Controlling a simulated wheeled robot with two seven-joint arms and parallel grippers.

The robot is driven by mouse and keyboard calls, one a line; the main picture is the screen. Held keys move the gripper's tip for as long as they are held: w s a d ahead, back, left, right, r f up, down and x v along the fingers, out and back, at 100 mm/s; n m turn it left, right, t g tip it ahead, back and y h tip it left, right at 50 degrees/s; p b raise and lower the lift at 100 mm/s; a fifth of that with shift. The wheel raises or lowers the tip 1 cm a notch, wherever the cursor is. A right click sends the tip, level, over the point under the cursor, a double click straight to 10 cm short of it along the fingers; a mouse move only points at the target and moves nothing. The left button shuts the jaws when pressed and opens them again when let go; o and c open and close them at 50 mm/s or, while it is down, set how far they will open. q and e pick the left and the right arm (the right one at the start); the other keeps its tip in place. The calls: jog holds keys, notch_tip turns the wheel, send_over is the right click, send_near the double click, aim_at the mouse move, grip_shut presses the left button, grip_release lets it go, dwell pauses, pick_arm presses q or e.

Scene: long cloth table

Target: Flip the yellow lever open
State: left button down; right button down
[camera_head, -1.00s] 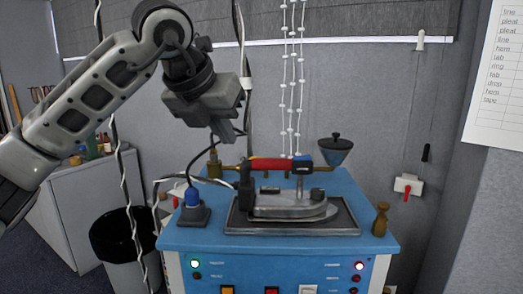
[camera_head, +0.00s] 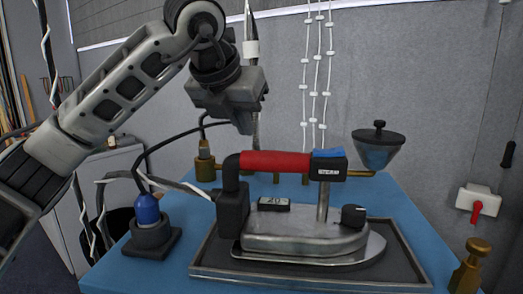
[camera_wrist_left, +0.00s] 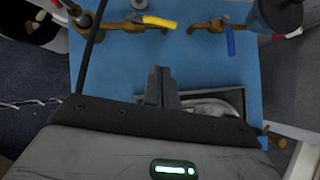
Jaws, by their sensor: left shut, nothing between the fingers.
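The yellow lever (camera_wrist_left: 157,21) sits on a brass valve (camera_wrist_left: 134,22) at the far side of the blue table top in the left wrist view, lying roughly along the pipe. In the head view I cannot make it out; the iron's red handle and my gripper are in front of that area. My left gripper (camera_head: 245,125) is shut and empty, pointing down above the back of the table. In the left wrist view its fingers (camera_wrist_left: 162,88) are together, apart from the lever and on the near side of it.
A steam iron (camera_head: 305,235) with a red handle stands on a dark tray (camera_head: 210,262). A blue lever (camera_wrist_left: 230,40) is on a second brass valve. A funnel-like pot (camera_head: 377,152), a blue plug (camera_head: 147,210) and hanging cables are nearby.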

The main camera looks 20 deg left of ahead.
pick_arm(q)
jog(key=p+x, duration=0.1)
jog(key=x, duration=0.3)
jog(key=w+r+p+x, duration=0.1)
jog(key=x, duration=0.3)
jog(key=w+p+x, duration=0.1)
jog(key=x, duration=0.3)
jog(key=shift+w+d+r, duration=0.1)
jog(key=shift+d+r, duration=0.05)
pick_arm(e)
jog(key=shift+s+d+r+n, duration=0.2)
jog(key=shift+d+r+n, duration=0.1)
jog(key=shift+r, duration=0.3)
jog(key=shift+w, duration=0.1)
